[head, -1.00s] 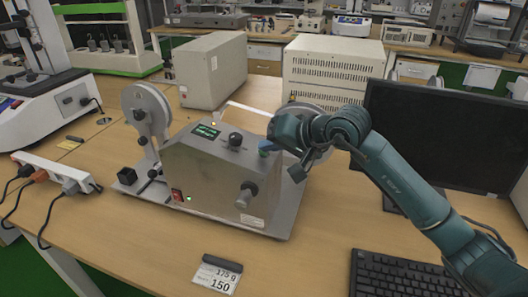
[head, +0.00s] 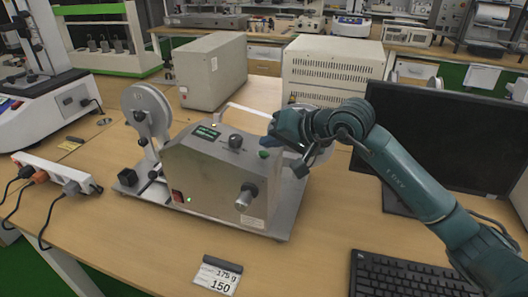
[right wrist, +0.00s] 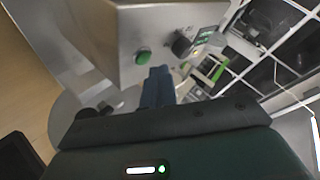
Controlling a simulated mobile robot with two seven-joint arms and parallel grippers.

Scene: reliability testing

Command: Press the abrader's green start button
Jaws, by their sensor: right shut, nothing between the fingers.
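The abrader (head: 205,170) is a grey metal box on a base plate, with a reel at its left end. Its green start button (head: 264,154) is on the right of the sloped top panel, beside a black knob (head: 236,141). My right gripper (head: 272,141) is shut and empty, just above and behind the button. In the right wrist view the green button (right wrist: 143,57) shows uncovered, and the blue closed fingers (right wrist: 158,82) are beside it, seemingly apart from it. My left gripper is not in view.
A black monitor (head: 440,135) and keyboard (head: 400,278) are to the right. A power strip (head: 55,174) lies at the left. A small weight card (head: 218,275) lies in front. Two beige boxes (head: 212,70) (head: 330,68) stand behind.

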